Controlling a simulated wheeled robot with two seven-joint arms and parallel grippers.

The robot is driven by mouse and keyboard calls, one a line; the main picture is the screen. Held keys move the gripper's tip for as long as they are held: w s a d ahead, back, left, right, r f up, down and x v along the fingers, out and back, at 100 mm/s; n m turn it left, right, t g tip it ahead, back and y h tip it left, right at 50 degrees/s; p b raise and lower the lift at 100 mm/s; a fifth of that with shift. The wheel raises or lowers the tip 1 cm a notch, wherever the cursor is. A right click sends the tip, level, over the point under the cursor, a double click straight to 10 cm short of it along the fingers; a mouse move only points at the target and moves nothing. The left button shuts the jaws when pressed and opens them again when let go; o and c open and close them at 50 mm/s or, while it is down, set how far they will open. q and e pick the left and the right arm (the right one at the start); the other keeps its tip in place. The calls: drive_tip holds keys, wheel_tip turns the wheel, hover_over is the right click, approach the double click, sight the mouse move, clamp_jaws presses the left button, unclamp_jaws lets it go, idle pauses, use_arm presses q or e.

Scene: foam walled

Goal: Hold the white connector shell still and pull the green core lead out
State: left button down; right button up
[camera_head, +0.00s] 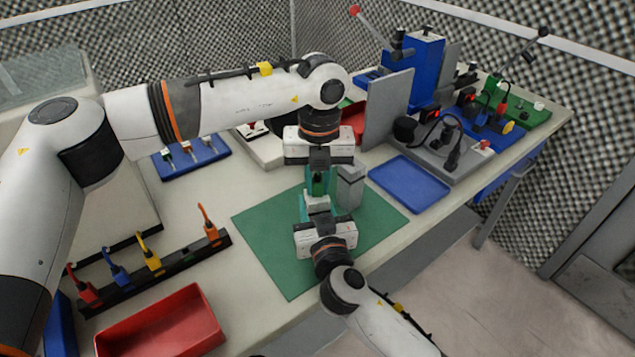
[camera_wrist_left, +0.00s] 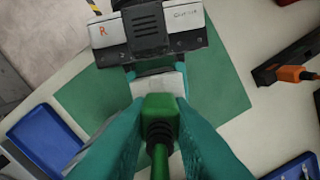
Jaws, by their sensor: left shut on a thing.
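The white connector shell (camera_head: 317,203) is over the green mat, between my two grippers. It also shows in the left wrist view (camera_wrist_left: 158,85). The green core lead (camera_wrist_left: 160,118) is a green plug with a ribbed cable; its front end meets the shell, and how deep it sits is hidden. My left gripper (camera_head: 318,184) reaches in from behind, its teal fingers shut on the green core lead. My right gripper (camera_head: 315,210) comes from the front, its teal fingers at the shell and seeming to clasp it; the contact is partly hidden.
A grey block (camera_head: 350,187) stands close to the right of the grippers on the green mat (camera_head: 270,240). A black rack (camera_head: 160,268) with several coloured leads and a red tray (camera_head: 160,325) lie left. A blue tray (camera_head: 410,184) lies right. The mat's left part is clear.

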use_arm(q)
wheel_tip(320, 180, up, 10)
idle(0.4)
use_arm(e)
drive_tip(key=o, duration=1.1)
